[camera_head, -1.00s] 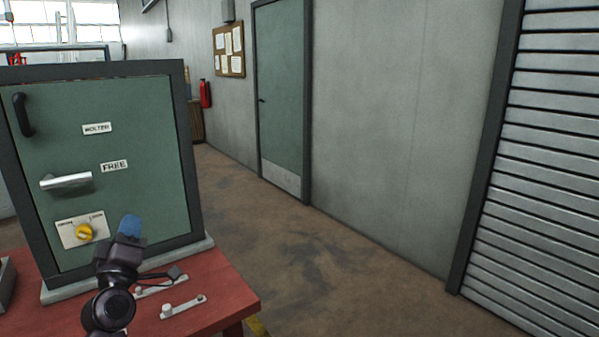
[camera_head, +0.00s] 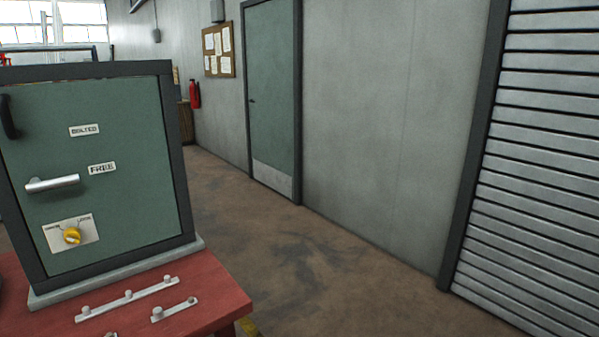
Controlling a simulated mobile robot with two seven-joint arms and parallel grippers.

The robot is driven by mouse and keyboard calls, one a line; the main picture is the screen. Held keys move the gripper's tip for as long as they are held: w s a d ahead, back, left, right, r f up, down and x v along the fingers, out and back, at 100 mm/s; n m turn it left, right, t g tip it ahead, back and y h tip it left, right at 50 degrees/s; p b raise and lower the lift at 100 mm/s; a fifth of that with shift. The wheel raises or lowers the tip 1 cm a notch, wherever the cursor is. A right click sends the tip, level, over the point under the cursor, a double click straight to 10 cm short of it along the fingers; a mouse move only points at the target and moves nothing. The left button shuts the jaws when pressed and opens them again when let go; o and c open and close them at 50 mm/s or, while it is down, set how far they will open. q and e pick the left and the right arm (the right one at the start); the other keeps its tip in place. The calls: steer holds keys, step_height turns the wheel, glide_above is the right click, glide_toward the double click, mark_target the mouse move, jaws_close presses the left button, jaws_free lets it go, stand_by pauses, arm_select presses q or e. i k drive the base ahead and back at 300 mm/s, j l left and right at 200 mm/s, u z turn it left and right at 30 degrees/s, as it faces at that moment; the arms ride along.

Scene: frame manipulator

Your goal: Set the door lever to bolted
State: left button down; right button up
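The door lever (camera_head: 52,184) is a silver bar on the green door panel (camera_head: 125,215) at the left of the head view. It lies nearly level, its free end pointing right, just below and left of the FREE label (camera_head: 102,168). The BOLTED label (camera_head: 84,130) is higher on the panel, above the lever. A yellow knob (camera_head: 72,236) on a pale plate sits below the lever. Neither of my grippers is in view, and nothing touches the lever.
The panel's dark frame stands on a red table (camera_head: 215,290). Two pale metal strips with pegs (camera_head: 127,298) (camera_head: 175,309) lie in front of it. A black handle (camera_head: 8,117) is at the panel's upper left. Open floor (camera_head: 320,270) lies to the right.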

mark_target(35, 185)
steer(key=u, duration=1.3)
